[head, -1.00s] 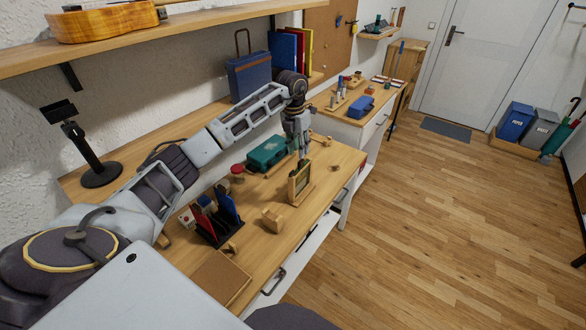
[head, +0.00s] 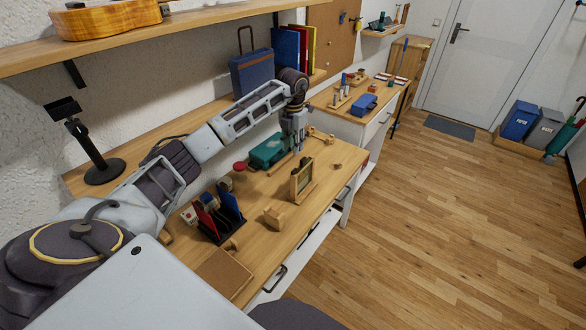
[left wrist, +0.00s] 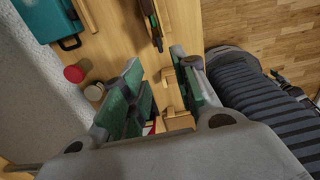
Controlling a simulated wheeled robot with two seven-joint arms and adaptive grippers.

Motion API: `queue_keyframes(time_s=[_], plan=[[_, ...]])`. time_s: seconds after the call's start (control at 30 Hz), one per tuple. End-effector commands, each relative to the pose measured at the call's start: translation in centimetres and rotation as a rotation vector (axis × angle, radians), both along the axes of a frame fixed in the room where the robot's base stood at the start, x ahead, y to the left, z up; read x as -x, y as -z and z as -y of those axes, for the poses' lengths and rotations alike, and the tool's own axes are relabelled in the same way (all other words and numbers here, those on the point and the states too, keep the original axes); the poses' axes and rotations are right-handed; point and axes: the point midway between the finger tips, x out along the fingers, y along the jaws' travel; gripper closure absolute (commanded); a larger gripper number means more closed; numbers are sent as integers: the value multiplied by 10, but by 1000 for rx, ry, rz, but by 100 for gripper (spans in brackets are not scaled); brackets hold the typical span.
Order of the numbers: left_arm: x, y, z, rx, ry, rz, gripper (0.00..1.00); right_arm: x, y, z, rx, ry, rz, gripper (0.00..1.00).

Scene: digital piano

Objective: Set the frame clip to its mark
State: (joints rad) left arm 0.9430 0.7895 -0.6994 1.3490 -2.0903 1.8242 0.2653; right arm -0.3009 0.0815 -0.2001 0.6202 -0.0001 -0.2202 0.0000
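A small wooden frame (head: 302,178) with a dark inside stands upright on the desk, near its front edge. It also shows edge-on at the top of the left wrist view (left wrist: 152,22). I cannot make out the clip or its mark at this size. My left gripper (head: 297,150) points down just behind the frame in the head view, apart from it. In the left wrist view its green-padded fingers (left wrist: 165,92) are spread with a gap between them, holding nothing visible. My right gripper is in neither view.
A teal case (head: 267,151) and a red round piece (head: 239,166) lie behind the frame. A wooden block (head: 274,216) and a dark rack (head: 221,222) with upright red and blue pieces stand nearer. The desk right of the frame is mostly clear.

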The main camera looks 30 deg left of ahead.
Motion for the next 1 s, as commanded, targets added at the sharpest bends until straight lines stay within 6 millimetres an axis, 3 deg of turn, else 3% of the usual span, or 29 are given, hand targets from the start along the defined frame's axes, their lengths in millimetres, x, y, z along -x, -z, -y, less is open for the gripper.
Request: queue_keyframes(time_s=[0.7, 1.0], plan=[[1, 92, 0, 0, 0, -3, 71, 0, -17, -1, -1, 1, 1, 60], [0, 114, 0, 0, 0, -1, 71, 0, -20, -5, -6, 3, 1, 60]])
